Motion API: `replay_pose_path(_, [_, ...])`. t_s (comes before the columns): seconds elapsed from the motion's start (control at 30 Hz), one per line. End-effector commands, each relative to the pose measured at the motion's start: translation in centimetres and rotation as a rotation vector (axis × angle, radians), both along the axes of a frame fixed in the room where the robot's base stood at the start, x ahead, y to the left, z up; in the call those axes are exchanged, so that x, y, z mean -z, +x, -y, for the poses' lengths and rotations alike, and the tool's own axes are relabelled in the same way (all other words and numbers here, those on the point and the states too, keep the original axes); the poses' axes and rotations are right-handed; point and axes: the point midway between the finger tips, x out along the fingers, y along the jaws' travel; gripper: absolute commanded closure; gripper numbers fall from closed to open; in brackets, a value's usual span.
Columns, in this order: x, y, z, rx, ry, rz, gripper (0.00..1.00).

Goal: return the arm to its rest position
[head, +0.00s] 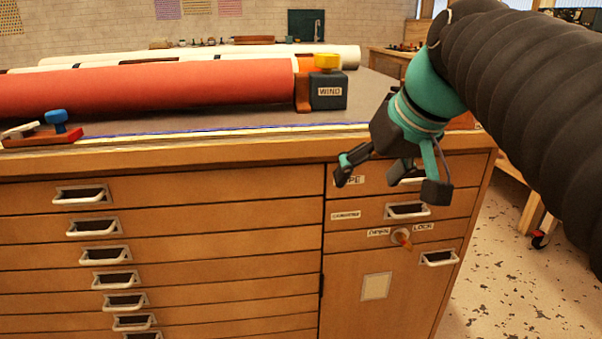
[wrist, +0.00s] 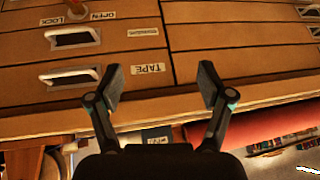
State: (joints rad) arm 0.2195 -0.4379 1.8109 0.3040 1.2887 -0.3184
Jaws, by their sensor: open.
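My gripper (head: 393,178) hangs in front of the right end of a wooden drawer cabinet (head: 200,255), near its top edge. Its fingers are spread apart with nothing between them. In the wrist view my gripper (wrist: 160,88) is also open and empty, facing the cabinet front near the drawer labelled TAPE. In the head view my arm reaches in from the upper right, and my gripper partly covers the TAPE drawer and its handle.
On the cabinet top lie a red roll (head: 150,90) and a dark box labelled WIND (head: 328,92). A small tool with a blue knob (head: 57,120) sits at the left edge. An OPEN/LOCK knob (head: 402,238) is on the cabinet front. Speckled floor (head: 515,285) shows at right.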

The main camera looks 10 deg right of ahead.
Motion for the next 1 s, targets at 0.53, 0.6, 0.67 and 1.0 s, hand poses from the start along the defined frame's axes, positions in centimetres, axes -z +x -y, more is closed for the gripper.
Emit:
replay_pose_path(0.53, [1.3, -0.5, -0.1, 0.014, -0.007, -0.007, 0.2])
replay_pose_path(0.6, [1.3, -0.5, -0.1, 0.024, -0.002, -0.007, 0.2])
replay_pose_path(0.67, [1.2, -0.1, 0.1, 0.052, 0.004, 0.006, 0.2])
replay_pose_path(1.0, [12.3, -2.7, 1.8, 0.228, -0.055, -0.047, 0.2])
